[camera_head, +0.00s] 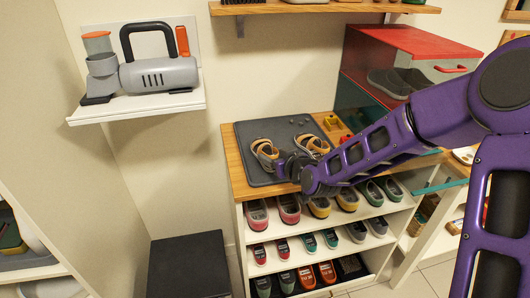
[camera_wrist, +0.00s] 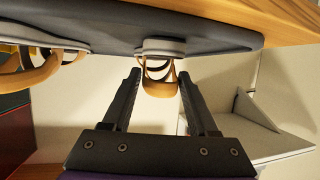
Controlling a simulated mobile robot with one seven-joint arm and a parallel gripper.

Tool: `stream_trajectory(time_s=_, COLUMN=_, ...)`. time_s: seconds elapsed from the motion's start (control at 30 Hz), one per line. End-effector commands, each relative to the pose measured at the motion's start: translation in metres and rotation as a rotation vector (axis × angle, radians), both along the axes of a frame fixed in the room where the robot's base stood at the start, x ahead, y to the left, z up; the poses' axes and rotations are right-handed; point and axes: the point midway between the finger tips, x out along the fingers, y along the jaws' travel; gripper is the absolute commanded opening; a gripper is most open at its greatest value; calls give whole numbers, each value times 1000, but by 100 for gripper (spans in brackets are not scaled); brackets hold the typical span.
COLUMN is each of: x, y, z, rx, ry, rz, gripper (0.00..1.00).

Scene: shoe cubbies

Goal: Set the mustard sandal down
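Two sandals with mustard straps and grey soles rest on a dark grey mat (camera_head: 250,137) on the wooden cubby top. The left mustard sandal (camera_head: 265,152) is just beyond my gripper (camera_head: 286,164); the right mustard sandal (camera_head: 313,145) is beside it. In the wrist view, which looks inverted, my gripper (camera_wrist: 159,75) has its fingers apart. The left sandal (camera_wrist: 160,78) shows between and beyond the fingertips, with a visible gap on each side. Its sole sits against the mat (camera_wrist: 210,42). The other sandal (camera_wrist: 45,72) is at the left edge.
Shelves below the top hold several pairs of shoes (camera_head: 289,208). A red-topped case (camera_head: 415,50) with grey shoes stands at the back right. A wall shelf (camera_head: 140,108) at the left carries a grey appliance (camera_head: 158,75). A black box (camera_head: 190,265) stands low at the left.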

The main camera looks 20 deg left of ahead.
Motion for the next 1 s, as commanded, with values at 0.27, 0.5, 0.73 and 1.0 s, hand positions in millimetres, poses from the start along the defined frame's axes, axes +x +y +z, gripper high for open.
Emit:
stream_trajectory(time_s=0.27, x=0, y=0, z=0, rx=0, ry=0, rz=0, gripper=7)
stream_trajectory(time_s=0.5, x=0, y=0, z=0, rx=1, ry=-1, rz=0, gripper=0)
stream_trajectory(time_s=0.73, x=1, y=0, z=22, rx=1, ry=-6, rz=-1, gripper=0)
stream_trajectory(time_s=1.0, x=1, y=0, z=77, rx=0, ry=-5, rz=-1, gripper=0)
